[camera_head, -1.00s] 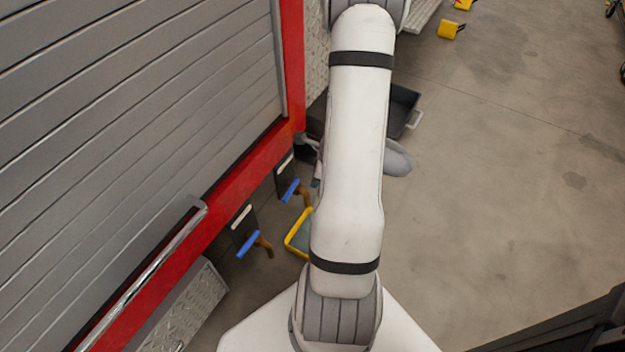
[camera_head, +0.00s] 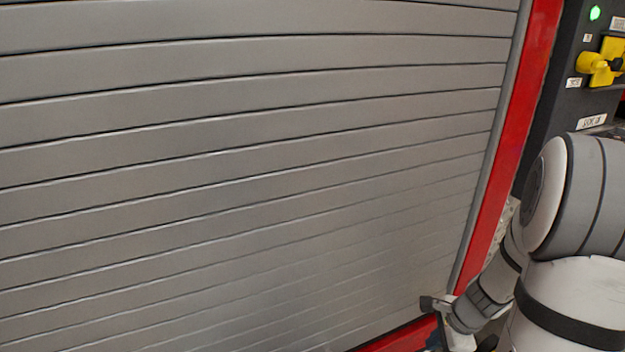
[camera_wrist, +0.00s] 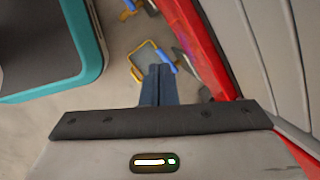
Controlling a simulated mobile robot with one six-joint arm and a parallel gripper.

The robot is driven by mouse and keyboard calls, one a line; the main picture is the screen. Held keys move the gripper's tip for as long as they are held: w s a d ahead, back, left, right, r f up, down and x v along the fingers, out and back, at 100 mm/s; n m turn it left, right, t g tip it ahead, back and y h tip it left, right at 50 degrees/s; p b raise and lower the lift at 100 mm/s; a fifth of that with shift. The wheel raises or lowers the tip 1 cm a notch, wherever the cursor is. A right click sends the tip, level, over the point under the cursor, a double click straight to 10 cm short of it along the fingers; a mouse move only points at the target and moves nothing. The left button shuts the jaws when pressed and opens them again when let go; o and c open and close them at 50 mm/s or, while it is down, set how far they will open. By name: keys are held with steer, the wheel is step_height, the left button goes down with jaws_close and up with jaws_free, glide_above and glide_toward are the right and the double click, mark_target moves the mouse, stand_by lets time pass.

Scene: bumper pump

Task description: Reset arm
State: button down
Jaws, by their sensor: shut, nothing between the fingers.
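My arm stands at the right edge of the head view and bends down toward the lower right of the roller shutter (camera_head: 250,180). In the wrist view my gripper (camera_wrist: 158,68) is shut, its two dark fingers together with nothing between them. It points down toward the floor (camera_wrist: 120,50), beside the red frame (camera_wrist: 200,45). A blue-handled lever (camera_wrist: 165,60) and a yellow-edged item (camera_wrist: 146,50) show just beyond the fingertips. The fingertips are not clear in the head view.
The red frame (camera_head: 520,100) borders the shutter on the right. Beyond it is a dark panel (camera_head: 565,90) with a green light (camera_head: 595,13) and a yellow handle (camera_head: 602,62). A dark shape with a teal edge (camera_wrist: 95,45) fills the wrist view's upper left.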

steer(key=s+a+r+n+h+p, duration=0.1)
steer(key=s+a+r+n+p, duration=0.2)
steer(key=r, duration=0.9)
steer(key=s+a+r+n+p, duration=0.4)
steer(key=a+r+n+p, duration=0.2)
steer(key=r, duration=0.6)
steer(key=s+a+r+n+h+p, duration=0.1)
steer(key=s+a+r+n+p, duration=0.2)
steer(key=r+n+p, duration=0.5)
step_height(320, 180, up, 5)
steer(key=shift+s+a+f+n+h+p, duration=0.1)
steer(key=shift+s+a+n+h+p, duration=0.25)
steer(key=shift+a+n, duration=0.55)
steer(key=shift+d, duration=0.3)
